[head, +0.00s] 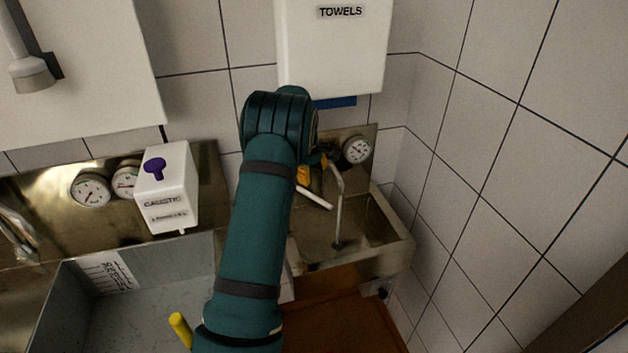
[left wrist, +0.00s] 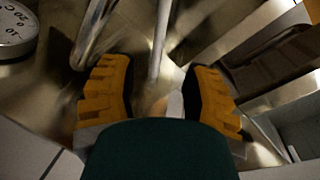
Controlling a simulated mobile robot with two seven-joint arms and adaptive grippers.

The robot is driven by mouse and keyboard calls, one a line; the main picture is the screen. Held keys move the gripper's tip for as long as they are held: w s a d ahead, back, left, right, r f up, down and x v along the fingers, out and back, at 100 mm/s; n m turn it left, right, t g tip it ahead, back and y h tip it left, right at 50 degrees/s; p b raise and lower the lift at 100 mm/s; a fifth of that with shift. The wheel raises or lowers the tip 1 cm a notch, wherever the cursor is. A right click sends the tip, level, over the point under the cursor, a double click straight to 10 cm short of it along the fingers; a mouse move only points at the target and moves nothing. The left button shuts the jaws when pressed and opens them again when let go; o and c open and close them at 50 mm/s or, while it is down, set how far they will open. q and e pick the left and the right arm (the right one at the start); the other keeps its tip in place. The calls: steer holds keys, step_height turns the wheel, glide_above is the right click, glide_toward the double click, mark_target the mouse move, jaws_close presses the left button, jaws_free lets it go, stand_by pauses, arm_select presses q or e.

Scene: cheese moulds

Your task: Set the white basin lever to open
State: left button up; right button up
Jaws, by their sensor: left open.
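The white basin lever (head: 316,198) sticks out over the small steel basin (head: 385,245), left of the bent metal spout (head: 340,205) in the head view. My left gripper (head: 312,170) reaches the back of the basin, mostly hidden by my teal arm; its yellow fingers show just above the lever. In the left wrist view its two yellow fingers (left wrist: 160,90) are spread apart. A pale bar, which looks like the lever (left wrist: 160,40), runs into the gap between them; I cannot tell if it touches either. The spout (left wrist: 95,35) passes close to the left finger. My right gripper is out of view.
A round gauge (head: 356,149) is on the steel backplate beside the spout. A towel dispenser (head: 335,50) hangs above my wrist. A white caustic box (head: 167,190) and a grey trough (head: 150,305) are left of my arm. A tiled wall closes the right side.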

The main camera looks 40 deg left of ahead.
arm_select(q)
steer(key=shift+c, duration=1.3)
steer(key=shift+s+a+f+n+b, duration=0.1)
steer(key=shift+s+f+n+b, duration=0.15)
steer(key=shift+f+n+b, duration=0.05)
steer(key=c, duration=0.5)
steer(key=s+f+n+t+b, duration=0.1)
steer(key=b, duration=0.1)
steer(key=s+f+n+t+h+b, duration=0.1)
steer(key=n+b, duration=0.1)
steer(key=s+f+n+t+b, duration=0.1)
steer(key=s+f+n, duration=0.1)
steer(key=shift+a+f+h+b, duration=0.1)
steer(key=shift+a+h+b, duration=0.15)
steer(key=shift+h+b, duration=0.15)
jaws_close()
steer(key=s+f+n+t+y+b, duration=0.25)
steer(key=s+n+t+b, duration=0.25)
steer(key=s+n+b, duration=0.45)
steer(key=w+f+n+b, duration=0.1)
steer(key=w+f+n, duration=0.2)
steer(key=w, duration=1)
steer(key=shift+f, duration=1.35)
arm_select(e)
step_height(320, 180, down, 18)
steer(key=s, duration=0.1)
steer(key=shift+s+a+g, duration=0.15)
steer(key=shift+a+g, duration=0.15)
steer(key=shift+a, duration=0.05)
